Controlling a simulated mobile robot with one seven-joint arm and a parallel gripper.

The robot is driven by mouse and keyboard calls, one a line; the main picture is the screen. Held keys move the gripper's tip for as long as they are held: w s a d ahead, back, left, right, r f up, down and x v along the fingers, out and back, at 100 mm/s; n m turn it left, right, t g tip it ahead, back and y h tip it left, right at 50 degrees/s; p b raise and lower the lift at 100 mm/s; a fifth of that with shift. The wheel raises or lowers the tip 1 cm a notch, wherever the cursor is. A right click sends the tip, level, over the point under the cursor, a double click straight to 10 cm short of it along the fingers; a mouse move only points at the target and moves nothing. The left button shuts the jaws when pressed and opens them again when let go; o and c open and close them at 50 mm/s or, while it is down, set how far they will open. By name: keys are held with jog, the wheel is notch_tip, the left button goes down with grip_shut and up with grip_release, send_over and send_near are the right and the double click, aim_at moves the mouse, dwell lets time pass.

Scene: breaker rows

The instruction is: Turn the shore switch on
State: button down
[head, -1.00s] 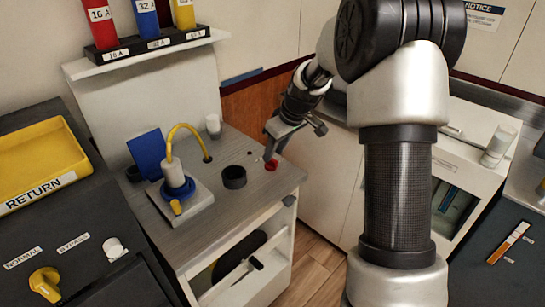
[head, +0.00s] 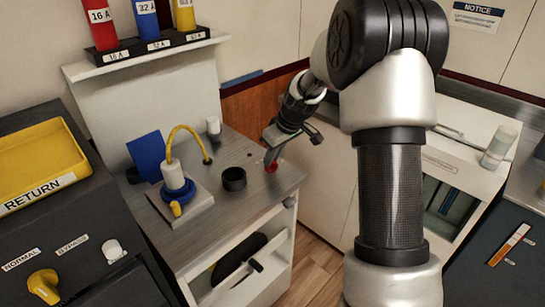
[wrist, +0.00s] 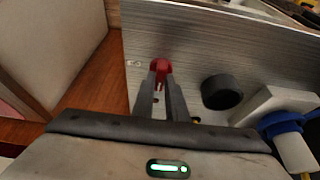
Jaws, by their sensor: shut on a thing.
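A small red knob (head: 271,168) stands on the grey top of the cabinet, near its right edge. I take it for the shore switch, but its label is too small to read. My gripper (head: 271,158) reaches down to it from above. In the wrist view the red knob (wrist: 160,66) sits between the tips of my gripper (wrist: 160,80), which are shut on it. The fingers partly hide the knob, and I cannot tell which way it is turned.
A black round socket (head: 233,179) is just left of the knob. A blue plug (head: 177,188) with a yellow cable sits on a plate farther left. A grey cylinder (head: 213,126) stands behind. The yellow RETURN tray (head: 40,160) is at the far left.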

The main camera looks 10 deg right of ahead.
jog(key=shift+m, duration=0.3)
jog(key=m, duration=0.1)
jog(key=m+h+p, duration=0.1)
jog(key=m, duration=0.1)
jog(key=m+h+p, duration=0.1)
jog(key=shift+s+a+r+m+t, duration=0.1)
jog(key=shift+a+r+m+t, duration=0.1)
jog(key=shift+a+m+t, duration=0.1)
jog(key=m+h+p, duration=0.2)
jog(key=m+p, duration=0.1)
jog(key=m, duration=0.2)
jog(key=shift+a+p, duration=0.15)
jog(key=shift+p, duration=0.15)
jog(key=m+h+p, duration=0.1)
jog(key=m+p, duration=0.1)
jog(key=m, duration=0.2)
jog(key=shift+g, duration=0.4)
jog(key=shift+w+a+f+m+g+h+p, duration=0.1)
jog(key=shift+m+g+h+p, duration=0.2)
jog(key=shift+m, duration=0.6)
jog(key=shift+w+f+m+g+h+p, duration=0.1)
jog(key=shift+m+g+h+p, duration=0.25)
jog(key=shift+m, duration=0.55)
jog(key=c, duration=1.8)
grip_release()
jog(key=shift+o, duration=0.2)
